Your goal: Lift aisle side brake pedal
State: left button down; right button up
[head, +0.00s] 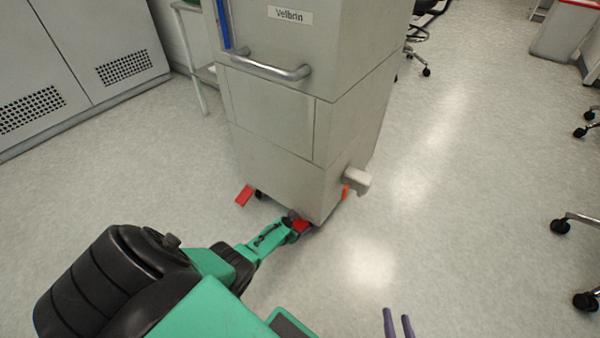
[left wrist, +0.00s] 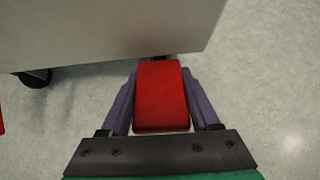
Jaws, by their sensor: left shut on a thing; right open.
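The grey cabinet labelled Velbrin (head: 275,120) stands on wheels and has red pedals low at its base. One red brake pedal (head: 301,227) is at the near bottom corner, and it fills the middle of the left wrist view (left wrist: 160,95). My left gripper (head: 297,228) is shut on this pedal, with one purple finger along each side. A second red pedal (head: 244,195) sticks out at the cabinet's left bottom corner, apart from my gripper. My right gripper (head: 397,318) is open and empty over the floor at the bottom edge. The held pedal's hinge is hidden under the cabinet.
A pale block (head: 357,180) juts from the cabinet's right side, above an orange part (head: 345,191). A horizontal handle (head: 268,69) is on the front. Wheeled chair bases (head: 578,250) stand at right. The floor between is clear.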

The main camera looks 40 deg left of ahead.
aim_at(297, 227)
pick_arm(q)
jog(key=shift+s+d+f, duration=0.1)
jog(key=shift+c, duration=0.6)
grip_release()
jog(key=p+v, duration=0.6)
jog(key=shift+s+r, duration=0.1)
jog(key=shift+r, duration=0.4)
pick_arm(e)
notch_tip(297, 227, up, 7)
jog(key=g, duration=0.2)
pick_arm(q)
jog(key=p+v, duration=0.5)
jog(key=v, duration=0.2)
jog(key=shift+s, duration=0.4)
pick_arm(e)
jog(key=s+d+r+g+h, duration=0.2)
jog(key=d+r+g, duration=0.1)
jog(key=d, duration=0.3)
jog(key=s+d+r+n+g+h, duration=0.1)
jog(key=s+d+r+g+h, duration=0.1)
jog(key=d, duration=0.4)
jog(key=shift+s+d+r+g+h, duration=0.4)
jog(key=shift+r+g+h, duration=0.2)
jog(key=shift+g, duration=0.5)
pick_arm(q)
jog(key=shift+r, duration=0.1)
